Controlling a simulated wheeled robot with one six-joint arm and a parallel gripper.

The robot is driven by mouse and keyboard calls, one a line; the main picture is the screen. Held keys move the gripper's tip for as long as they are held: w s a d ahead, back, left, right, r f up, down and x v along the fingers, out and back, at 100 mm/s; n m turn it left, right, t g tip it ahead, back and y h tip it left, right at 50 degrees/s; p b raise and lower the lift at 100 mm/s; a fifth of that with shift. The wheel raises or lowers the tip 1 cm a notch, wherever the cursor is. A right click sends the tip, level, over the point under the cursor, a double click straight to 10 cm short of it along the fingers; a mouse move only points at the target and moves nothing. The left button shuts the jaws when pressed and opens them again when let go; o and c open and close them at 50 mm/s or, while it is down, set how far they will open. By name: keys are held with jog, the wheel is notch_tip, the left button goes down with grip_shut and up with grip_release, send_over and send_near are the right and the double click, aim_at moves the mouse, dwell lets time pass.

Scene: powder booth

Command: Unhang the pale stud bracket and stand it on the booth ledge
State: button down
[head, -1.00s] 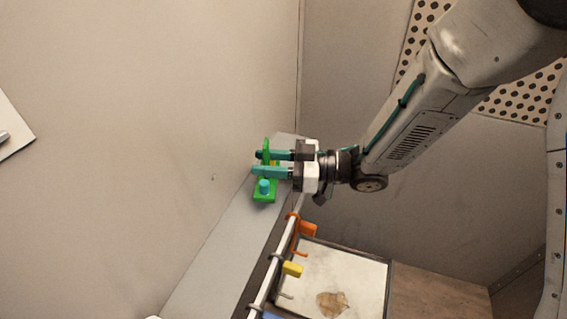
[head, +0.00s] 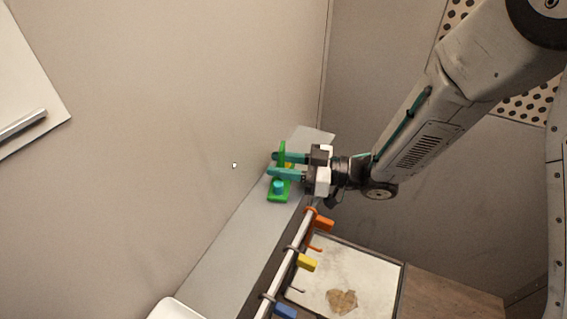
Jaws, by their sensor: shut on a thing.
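My gripper (head: 273,164) reaches in from the right with its teal fingers shut on a green bracket (head: 283,150). The bracket has a cyan stud (head: 278,186) near its lower end, and a small yellow part shows between the fingers. It looks bright green rather than pale. The bracket is in front of or over the grey ledge (head: 225,255) along the wall. I cannot tell whether it touches the ledge.
A rail (head: 291,262) runs beside the ledge, carrying orange (head: 324,224), yellow (head: 307,262) and blue (head: 285,311) hooked pieces. A pale framed panel (head: 365,275) with a brown patch lies below. A white container (head: 180,309) stands at the near ledge end. The ledge between is clear.

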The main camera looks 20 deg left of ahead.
jog(key=c, duration=0.9)
grip_release()
